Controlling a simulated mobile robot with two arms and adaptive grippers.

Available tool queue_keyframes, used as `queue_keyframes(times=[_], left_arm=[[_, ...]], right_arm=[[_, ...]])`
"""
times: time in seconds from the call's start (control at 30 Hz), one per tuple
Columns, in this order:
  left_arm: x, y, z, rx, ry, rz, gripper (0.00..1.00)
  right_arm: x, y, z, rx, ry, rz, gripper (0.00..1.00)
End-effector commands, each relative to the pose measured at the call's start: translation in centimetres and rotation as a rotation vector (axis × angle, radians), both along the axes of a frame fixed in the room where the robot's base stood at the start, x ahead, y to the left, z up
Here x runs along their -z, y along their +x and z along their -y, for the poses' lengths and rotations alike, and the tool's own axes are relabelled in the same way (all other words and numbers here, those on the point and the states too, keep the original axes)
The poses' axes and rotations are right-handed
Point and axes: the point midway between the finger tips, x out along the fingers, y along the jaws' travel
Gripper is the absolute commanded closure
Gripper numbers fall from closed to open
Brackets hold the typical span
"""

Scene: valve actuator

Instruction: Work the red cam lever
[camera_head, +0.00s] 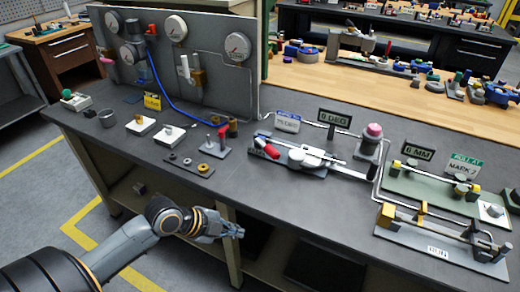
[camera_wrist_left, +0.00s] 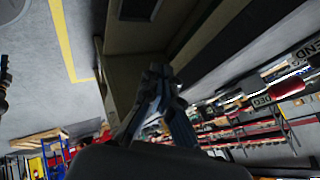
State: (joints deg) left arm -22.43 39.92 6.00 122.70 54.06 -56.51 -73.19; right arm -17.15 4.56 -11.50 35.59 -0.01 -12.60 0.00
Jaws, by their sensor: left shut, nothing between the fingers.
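Two red handles show on the grey bench, and I cannot tell for sure which is the cam lever. One red handle (camera_head: 222,134) stands upright on a small grey bracket. The other, a red grip (camera_head: 266,148), lies tilted at the left end of the valve actuator fixture (camera_head: 312,160) by the "0 DEG" sign (camera_head: 334,118). My left gripper (camera_head: 238,231) is shut and empty, in front of the bench and below its top edge, apart from both handles. It also shows in the left wrist view (camera_wrist_left: 160,70). My right gripper is not in view.
A plate with several rings (camera_head: 188,163) lies near the front edge, left of the upright handle. Gauges and a blue hose (camera_head: 164,92) are on the back panel. Fixtures on a green plate (camera_head: 420,190) and a grey plate (camera_head: 438,235) stand to the right. The front middle of the bench is bare.

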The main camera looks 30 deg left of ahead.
Motion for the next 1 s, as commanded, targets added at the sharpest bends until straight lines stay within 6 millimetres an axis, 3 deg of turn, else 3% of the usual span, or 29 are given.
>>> queue_keyframes(times=[0.23,0.3,0.43,0.63,1.0], left_arm=[[-8.3,7.3,-6.4,0.213,0.155,0.360,1.00],[-10.9,9.0,-7.9,0.245,0.201,0.452,1.00],[-14.1,10.7,-9.6,0.275,0.260,0.560,1.00],[-15.1,11.8,-10.0,0.281,0.280,0.598,1.00],[-13.3,15.5,-7.9,0.281,0.276,0.598,1.00]], right_arm=[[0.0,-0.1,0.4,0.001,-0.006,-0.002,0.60],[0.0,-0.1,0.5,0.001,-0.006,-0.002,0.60],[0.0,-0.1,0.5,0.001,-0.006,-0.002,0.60],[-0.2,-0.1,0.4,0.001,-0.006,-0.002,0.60],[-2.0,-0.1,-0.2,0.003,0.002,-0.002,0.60]])
